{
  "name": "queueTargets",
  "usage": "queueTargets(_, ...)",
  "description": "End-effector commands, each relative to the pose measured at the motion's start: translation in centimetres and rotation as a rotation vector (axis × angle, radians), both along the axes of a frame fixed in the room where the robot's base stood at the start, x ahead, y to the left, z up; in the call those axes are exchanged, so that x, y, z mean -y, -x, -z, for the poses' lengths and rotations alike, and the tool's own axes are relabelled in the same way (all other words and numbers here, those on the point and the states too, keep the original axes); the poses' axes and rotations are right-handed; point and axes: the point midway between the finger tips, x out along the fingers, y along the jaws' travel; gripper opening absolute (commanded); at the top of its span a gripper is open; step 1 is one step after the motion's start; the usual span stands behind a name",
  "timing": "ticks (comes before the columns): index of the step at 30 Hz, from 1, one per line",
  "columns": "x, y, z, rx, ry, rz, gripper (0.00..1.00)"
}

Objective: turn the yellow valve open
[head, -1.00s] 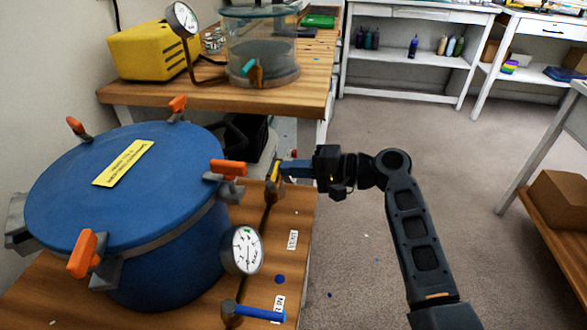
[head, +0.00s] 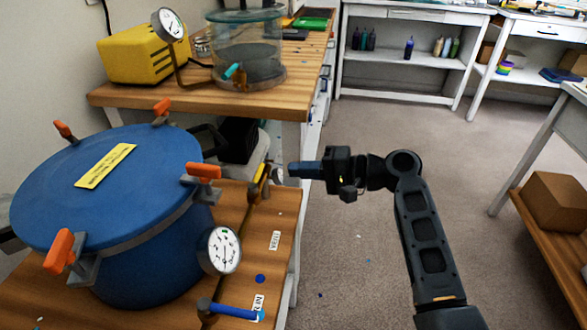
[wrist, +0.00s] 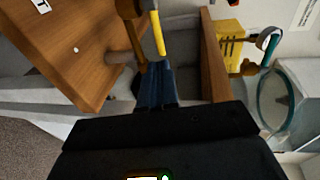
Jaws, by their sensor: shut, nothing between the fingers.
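The yellow valve handle (head: 261,174) sits on the brass pipe fitting at the right side of the blue pressure pot (head: 150,260). It also shows in the wrist view (wrist: 158,34), just beyond my fingertips. My gripper (head: 292,170) is shut and empty, to the right of the handle, with a small gap between them in the head view. In the wrist view my fingers (wrist: 156,72) point toward the handle's near end. I cannot tell how far the valve is turned.
A blue-handled valve (head: 235,312) and a pressure gauge (head: 221,250) are nearer on the same bench (head: 262,222). Orange clamps (head: 203,171) stick out from the pot lid. A glass chamber (head: 248,50) and yellow pump (head: 143,52) stand behind. Open floor (head: 370,240) lies right.

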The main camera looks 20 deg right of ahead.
Motion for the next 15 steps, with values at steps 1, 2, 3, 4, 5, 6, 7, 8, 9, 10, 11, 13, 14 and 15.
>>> queueTargets(1, 0.8, 0.3, -0.2, 0.001, -0.001, 0.006, 0.0)
queueTargets(2, 1.1, 0.5, -0.3, 0.001, -0.001, 0.006, 0.0)
queueTargets(3, 1.5, 0.8, -0.4, 0.001, 0.0, 0.005, 0.0)
queueTargets(4, 1.9, 1.1, -0.5, 0.002, 0.0, 0.006, 0.0)
queueTargets(5, 2.3, 1.3, -0.6, 0.002, -0.001, 0.006, 0.0)
queueTargets(6, 2.7, 1.7, -0.7, 0.001, 0.0, 0.005, 0.0)
queueTargets(7, 3.2, 1.9, -0.8, 0.001, -0.002, 0.005, 0.0)
queueTargets(8, 3.6, 2.2, -0.9, 0.001, -0.001, 0.006, 0.0)
queueTargets(9, 4.2, 2.6, -1.0, 0.001, -0.001, 0.006, 0.0)
queueTargets(10, 4.6, 2.8, -1.1, 0.002, -0.001, 0.007, 0.0)
queueTargets(11, 4.9, 3.0, -1.2, 0.002, 0.0, 0.006, 0.0)
queueTargets(13, 5.5, 3.5, -1.3, 0.001, 0.0, 0.005, 0.0)
queueTargets(14, 5.8, 3.7, -1.4, 0.001, -0.001, 0.005, 0.0)
queueTargets(15, 6.1, 3.8, -1.4, 0.0, -0.001, 0.004, 0.0)
